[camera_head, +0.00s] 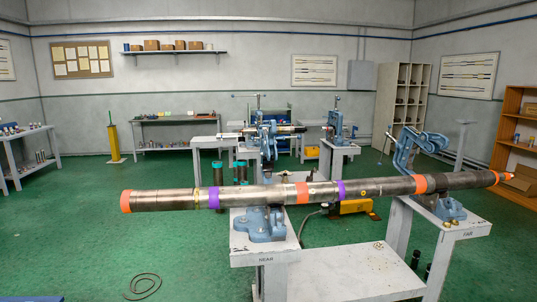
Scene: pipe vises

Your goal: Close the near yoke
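The near vise (262,222) has a blue cast base on the white stand top marked NEAR. A long steel pipe (262,194) with orange and purple bands lies across it. Blue parts (265,140) show above and behind the pipe there, overlapping a vise farther back. I cannot tell which belong to the near yoke or whether it is open. The far vise (449,210) stands on the top marked FAR, its blue yoke (410,150) tilted up and back, apparently open. My gripper is not in view.
The two stand tops join a low white shelf (350,272). A yellow tool (352,206) sits behind the pipe. The pipe overhangs both stands. A dark hose coil (143,286) lies on the green floor at left. The floor at left is mostly clear.

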